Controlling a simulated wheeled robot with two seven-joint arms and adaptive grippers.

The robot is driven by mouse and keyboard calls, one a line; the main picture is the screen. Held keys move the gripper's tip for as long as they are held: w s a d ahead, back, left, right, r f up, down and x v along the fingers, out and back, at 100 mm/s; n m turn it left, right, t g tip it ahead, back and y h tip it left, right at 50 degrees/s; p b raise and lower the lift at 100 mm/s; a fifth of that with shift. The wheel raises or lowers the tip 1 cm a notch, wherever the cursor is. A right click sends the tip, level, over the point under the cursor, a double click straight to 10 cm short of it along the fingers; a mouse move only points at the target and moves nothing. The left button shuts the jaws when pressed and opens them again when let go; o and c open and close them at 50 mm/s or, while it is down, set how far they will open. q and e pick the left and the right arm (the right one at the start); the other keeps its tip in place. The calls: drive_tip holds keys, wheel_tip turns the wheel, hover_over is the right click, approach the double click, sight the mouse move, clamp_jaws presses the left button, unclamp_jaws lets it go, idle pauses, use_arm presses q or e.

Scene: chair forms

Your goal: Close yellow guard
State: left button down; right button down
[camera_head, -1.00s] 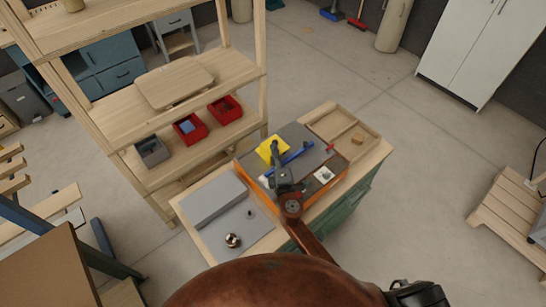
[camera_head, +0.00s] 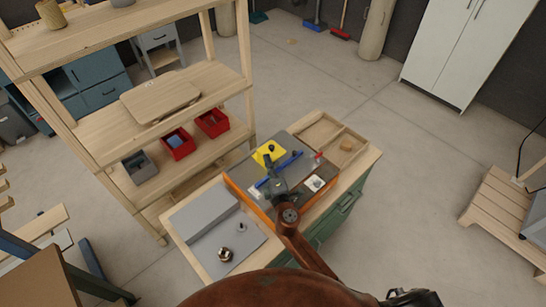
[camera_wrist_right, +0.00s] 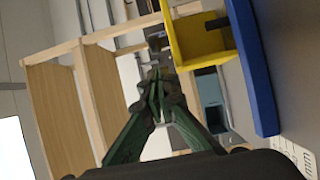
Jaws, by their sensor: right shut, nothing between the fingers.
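The yellow guard (camera_head: 264,151) is a small yellow part on the grey top of the orange-sided machine (camera_head: 236,192), beside a blue bar (camera_head: 291,161). A dark knob-like spot shows on it. In the right wrist view the guard (camera_wrist_right: 204,38) looks like an open yellow box shape, above and right of the fingertips. My right gripper (camera_head: 267,164) reaches over the machine from the front, its tips close to the guard's near side; I cannot tell whether they touch. In the wrist view its green-and-black fingers (camera_wrist_right: 157,82) meet with nothing between them. My left gripper is not in view.
The blue bar (camera_wrist_right: 254,70) stands close on the right in the wrist view. A wooden tray (camera_head: 323,137) lies behind the machine and a grey block (camera_head: 203,211) left of it. A wooden shelf (camera_head: 160,100) with red bins (camera_head: 212,124) stands behind left.

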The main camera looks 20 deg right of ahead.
drive_tip(key=s, duration=1)
drive_tip(key=shift+s+a+b, duration=0.25)
drive_tip(key=shift+s+b, duration=0.05)
drive_tip(key=shift+b, duration=0.15)
